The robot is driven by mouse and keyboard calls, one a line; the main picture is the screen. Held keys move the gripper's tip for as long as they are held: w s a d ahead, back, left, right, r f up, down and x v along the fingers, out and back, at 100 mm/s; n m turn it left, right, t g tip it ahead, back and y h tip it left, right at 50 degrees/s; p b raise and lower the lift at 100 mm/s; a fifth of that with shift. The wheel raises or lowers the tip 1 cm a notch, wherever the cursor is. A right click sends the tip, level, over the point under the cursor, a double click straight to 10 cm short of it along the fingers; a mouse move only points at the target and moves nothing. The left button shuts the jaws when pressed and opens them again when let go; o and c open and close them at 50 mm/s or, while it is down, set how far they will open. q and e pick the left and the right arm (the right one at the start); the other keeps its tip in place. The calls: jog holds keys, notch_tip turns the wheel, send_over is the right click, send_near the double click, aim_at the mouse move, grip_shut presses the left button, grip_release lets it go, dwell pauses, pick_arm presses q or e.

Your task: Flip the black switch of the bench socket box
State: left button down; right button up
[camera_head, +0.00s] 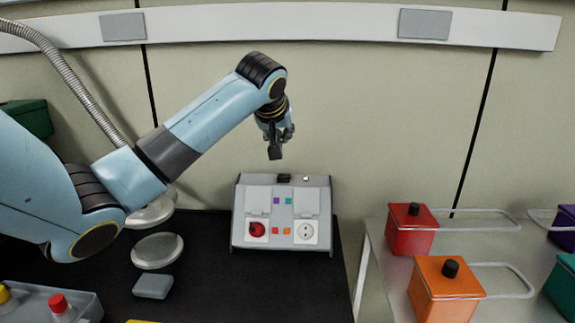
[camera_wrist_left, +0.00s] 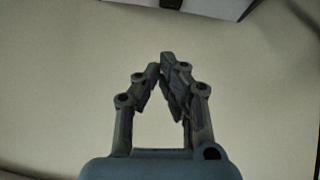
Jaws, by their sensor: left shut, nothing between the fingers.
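The bench socket box (camera_head: 283,215) is a grey box with a sloped front on the black bench top. A red socket and a white socket sit on its front, with small purple, teal, red and orange squares between them. The black switch (camera_head: 284,178) is on its top edge, left of a small pale light. My left gripper (camera_head: 275,153) is shut and empty, pointing down above the box, a little left of the switch and apart from it. My right gripper is not in view.
A round pale dish (camera_head: 157,250) and a grey block (camera_head: 153,286) lie left of the box. Red (camera_head: 411,238) and orange (camera_head: 445,297) containers with wire handles stand on the right table. The wall is behind.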

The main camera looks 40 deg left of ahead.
pick_arm(q)
send_over(288, 176)
notch_tip(288, 176, down, 6)
jog(key=shift+s+a+f, duration=0.15)
notch_tip(288, 176, down, 2)
jog(key=shift+f, duration=0.2)
jog(key=shift+d+f, duration=0.2)
jog(key=shift+f, duration=0.35)
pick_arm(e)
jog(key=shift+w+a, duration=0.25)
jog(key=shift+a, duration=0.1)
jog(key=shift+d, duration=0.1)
pick_arm(q)
jog(key=shift+d+f, duration=0.1)
jog(key=shift+f, duration=0.1)
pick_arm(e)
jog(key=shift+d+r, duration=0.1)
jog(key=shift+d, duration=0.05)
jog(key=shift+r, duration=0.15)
